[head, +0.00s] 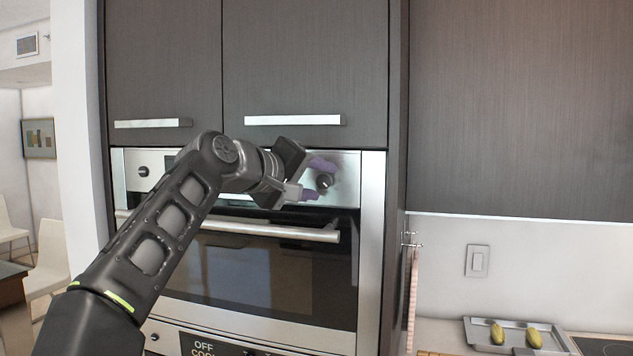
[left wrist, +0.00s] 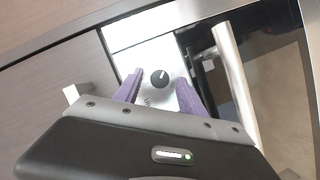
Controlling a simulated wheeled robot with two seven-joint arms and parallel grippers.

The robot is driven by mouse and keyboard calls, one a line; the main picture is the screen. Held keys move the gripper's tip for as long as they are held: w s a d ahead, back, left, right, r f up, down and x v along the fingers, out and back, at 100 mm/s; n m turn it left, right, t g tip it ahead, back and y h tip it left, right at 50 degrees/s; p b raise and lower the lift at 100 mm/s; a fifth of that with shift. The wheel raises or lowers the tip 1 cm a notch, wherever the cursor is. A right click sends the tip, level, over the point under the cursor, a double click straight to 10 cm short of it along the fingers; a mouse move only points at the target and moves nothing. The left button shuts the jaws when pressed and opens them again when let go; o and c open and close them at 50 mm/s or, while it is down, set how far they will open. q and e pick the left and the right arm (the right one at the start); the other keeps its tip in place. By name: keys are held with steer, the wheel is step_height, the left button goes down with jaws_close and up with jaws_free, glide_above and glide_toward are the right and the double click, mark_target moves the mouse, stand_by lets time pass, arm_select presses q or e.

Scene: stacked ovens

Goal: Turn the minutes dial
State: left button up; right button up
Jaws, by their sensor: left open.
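A dark round dial (head: 324,181) sits on the right side of the upper oven's steel control panel (head: 347,167). It also shows in the left wrist view (left wrist: 160,78), between the purple fingers. My left gripper (head: 318,180) is open, with its fingertips close to this dial, one above and one below it. I cannot tell whether the fingers touch it. A second dial (head: 143,171) is at the panel's left end. The middle of the panel is hidden by my left arm. Which dial sets the minutes is not readable. My right gripper is not in view.
The oven door handle (head: 290,232) runs just below the panel. Cabinet doors with a bar handle (head: 292,120) are above. A lower oven's display (head: 205,346) shows at the bottom. A tray (head: 512,336) with yellow-green items stands on the right counter.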

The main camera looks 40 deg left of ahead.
arm_select(q)
steer(key=shift+s+r, duration=0.1)
steer(key=shift+s, duration=0.5)
steer(key=b+v, duration=0.1)
steer(key=v, duration=0.5)
steer(key=shift+s+b, duration=0.25)
steer(key=shift+b, duration=0.1)
steer(key=shift+r, duration=0.1)
